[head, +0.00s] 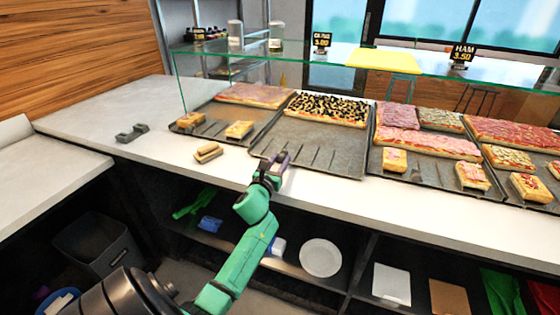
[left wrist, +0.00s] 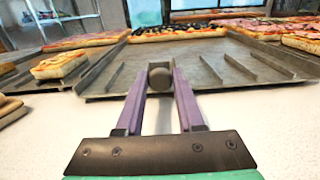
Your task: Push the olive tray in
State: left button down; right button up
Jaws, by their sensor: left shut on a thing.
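The olive tray (head: 335,148) is a grey metal tray on the white counter, with a black-olive pizza (head: 328,108) at its far end and a bare ridged front part. It also shows in the left wrist view (left wrist: 215,72). My left gripper (head: 276,160) is at the tray's front edge, near its left corner. In the left wrist view its purple fingers (left wrist: 160,76) are shut on a round grey knob (left wrist: 160,78) at that edge. The tray's front is close to the counter's front edge. My right gripper is not in view.
A tray with pizza slices (head: 213,130) lies close on the left, and another pizza tray (head: 420,168) close on the right. A glass shelf (head: 300,52) spans above the trays. A small bread piece (head: 208,152) and a grey object (head: 132,133) lie on the left counter.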

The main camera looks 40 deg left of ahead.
aim_at(285, 153)
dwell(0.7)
pick_arm(q)
jog(key=shift+w+f, duration=0.1)
jog(key=shift+w, duration=0.1)
jog(key=b+x, duration=0.3)
jog(key=x, duration=0.1)
jog(key=shift+f, duration=0.1)
jog(key=c, duration=0.6)
grip_release()
jog(key=shift+o, duration=0.2)
